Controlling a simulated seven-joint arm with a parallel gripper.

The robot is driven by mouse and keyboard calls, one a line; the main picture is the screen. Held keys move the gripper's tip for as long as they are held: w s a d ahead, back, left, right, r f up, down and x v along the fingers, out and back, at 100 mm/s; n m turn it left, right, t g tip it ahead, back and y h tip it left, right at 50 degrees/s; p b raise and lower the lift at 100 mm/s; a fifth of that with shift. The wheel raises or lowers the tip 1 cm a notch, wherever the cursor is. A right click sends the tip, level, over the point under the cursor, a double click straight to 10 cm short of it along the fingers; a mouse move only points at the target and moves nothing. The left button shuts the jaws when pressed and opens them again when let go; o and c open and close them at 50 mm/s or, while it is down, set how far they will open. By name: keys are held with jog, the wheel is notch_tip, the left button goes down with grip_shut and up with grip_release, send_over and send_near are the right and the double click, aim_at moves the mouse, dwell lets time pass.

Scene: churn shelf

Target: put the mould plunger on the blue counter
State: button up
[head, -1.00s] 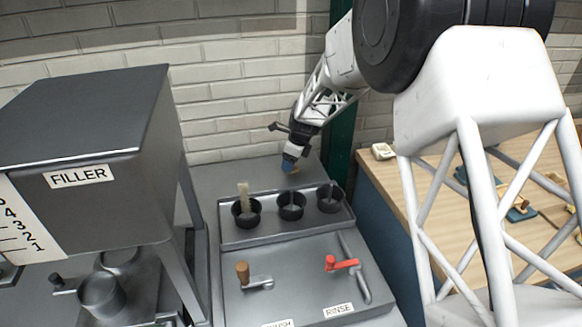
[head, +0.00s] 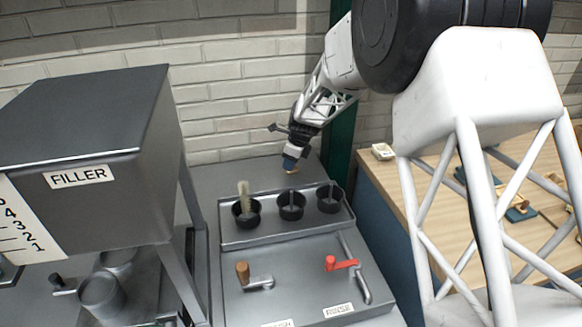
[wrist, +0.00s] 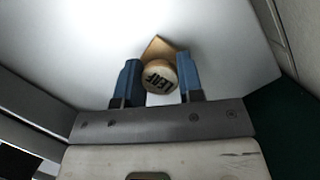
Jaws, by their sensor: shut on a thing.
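The mould plunger (wrist: 159,76) has a round wooden knob end marked LEAF, with a square wooden part showing behind it. My gripper (wrist: 160,82) has its two blue fingers on either side of the knob and is shut on it. In the head view my gripper (head: 290,163) points down at the back of the grey worktop, behind the cups. Only a small tan bit of the plunger (head: 290,172) shows under the fingers; I cannot tell whether it touches the worktop. The counter with blue sides (head: 388,232) and a wooden top stands to the right.
A tray with three black cups (head: 291,207) stands in front of my gripper. Red (head: 342,263) and brown-handled (head: 243,272) taps are nearer. The FILLER machine (head: 85,150) is at left. A green post (head: 342,130) rises beside the arm. Small wooden pieces (head: 522,213) lie on the right counter.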

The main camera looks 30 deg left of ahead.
notch_tip(320, 180, up, 18)
dwell(1.0)
dwell(0.7)
jog(key=w+d+f+n+g, duration=0.1)
jog(key=w+d+n, duration=0.35)
jog(key=d, duration=0.75)
jog(key=w+d+n+h, duration=0.1)
jog(key=w+d, duration=0.6)
jog(key=d, duration=0.4)
jog(key=w+d+f+n+g, duration=0.1)
jog(key=w+d+n, duration=0.35)
jog(key=d, duration=0.75)
jog(key=w+d+n+h, duration=0.2)
jog(key=d+n, duration=0.3)
jog(key=d, duration=3)
jog(key=shift+w+d+r+n+g, duration=0.15)
jog(key=shift+w+r+n+g, duration=0.2)
jog(key=shift+w, duration=0.2)
